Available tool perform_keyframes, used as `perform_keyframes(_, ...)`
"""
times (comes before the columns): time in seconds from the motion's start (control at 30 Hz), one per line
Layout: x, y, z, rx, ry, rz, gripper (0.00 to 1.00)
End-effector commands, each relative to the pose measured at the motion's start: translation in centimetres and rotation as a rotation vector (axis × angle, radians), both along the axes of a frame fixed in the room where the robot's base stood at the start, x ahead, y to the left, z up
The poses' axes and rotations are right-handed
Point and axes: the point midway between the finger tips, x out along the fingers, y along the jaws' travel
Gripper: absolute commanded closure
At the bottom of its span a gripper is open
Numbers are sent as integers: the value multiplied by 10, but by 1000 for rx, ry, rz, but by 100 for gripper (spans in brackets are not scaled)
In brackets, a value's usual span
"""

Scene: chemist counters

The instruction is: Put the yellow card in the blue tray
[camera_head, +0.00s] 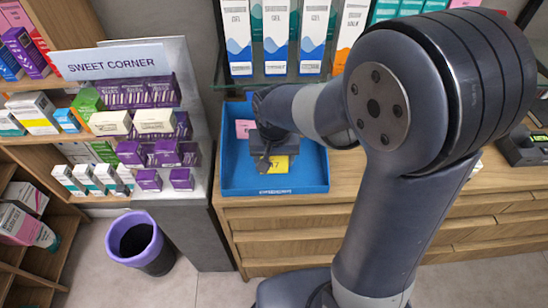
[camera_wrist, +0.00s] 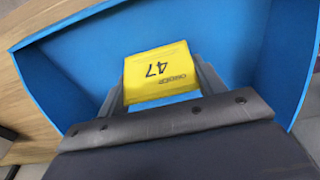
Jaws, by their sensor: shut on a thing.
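The yellow card (camera_wrist: 160,73), marked 47, is held between the two fingers of my gripper (camera_wrist: 162,90) in the wrist view. In the head view the yellow card (camera_head: 273,165) shows below my gripper (camera_head: 264,160), over the front part of the blue tray (camera_head: 307,180). The blue tray (camera_wrist: 230,40) also fills the background of the wrist view. I cannot tell whether the card touches the tray floor. A pink card (camera_head: 244,129) lies at the left inside the tray. My wrist hides part of the tray's back.
The tray stands on a wooden counter (camera_head: 370,185) with drawers. Boxes stand on a glass shelf (camera_head: 275,75) behind it. A sweet display (camera_head: 150,110) is at the left, with a purple bin (camera_head: 140,242) on the floor below. A dark device (camera_head: 525,148) sits at the far right.

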Motion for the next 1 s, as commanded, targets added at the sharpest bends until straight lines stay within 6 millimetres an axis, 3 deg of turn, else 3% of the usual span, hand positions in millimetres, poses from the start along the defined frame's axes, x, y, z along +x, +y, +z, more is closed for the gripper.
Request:
perform_keyframes(0.37, 0, 0, -5, 0, 0, 0, 56)
perform_keyframes(0.4, 0, 0, -5, 0, 0, 0, 34)
perform_keyframes(0.63, 0, 0, -4, 0, 0, 0, 15)
perform_keyframes(1.0, 0, 0, 3, 0, -2, 0, 14)
